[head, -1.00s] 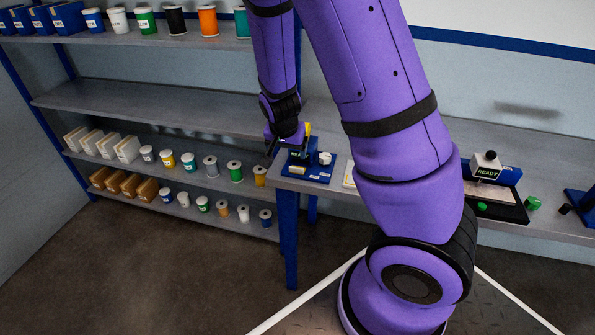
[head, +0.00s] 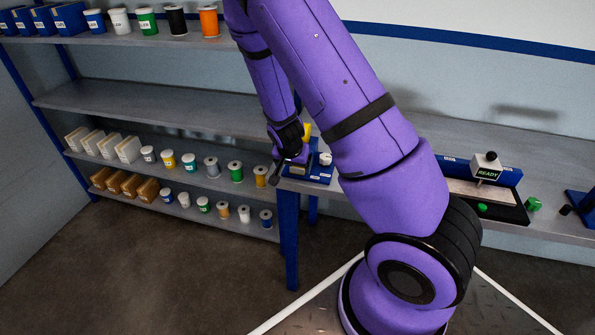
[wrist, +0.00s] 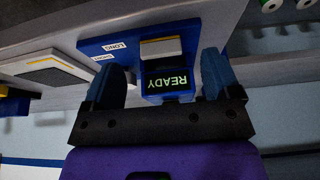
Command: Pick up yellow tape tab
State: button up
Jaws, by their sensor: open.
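A small upright yellow piece (head: 307,132), which looks like the yellow tape tab, shows in the head view just right of my wrist, partly hidden. It stands over a blue fixture (head: 322,172) at the left end of the bench. My gripper (head: 276,172) is at the fixture's left side. In the wrist view, my gripper (wrist: 161,64) is open, its dark blue fingers on either side of a small READY screen (wrist: 168,83). A cream block (wrist: 160,47) sits beyond the screen on the fixture's blue plate. I cannot make out the yellow piece in the wrist view.
Shelves on the left hold several spools and jars (head: 188,161) close to the bench's end. A white plate with a yellow edge (wrist: 50,76) lies beside the fixture.

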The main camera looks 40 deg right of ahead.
aim_at(296, 172)
jog(key=x, duration=0.4)
jog(key=shift+d, duration=0.15)
jog(key=c, duration=1)
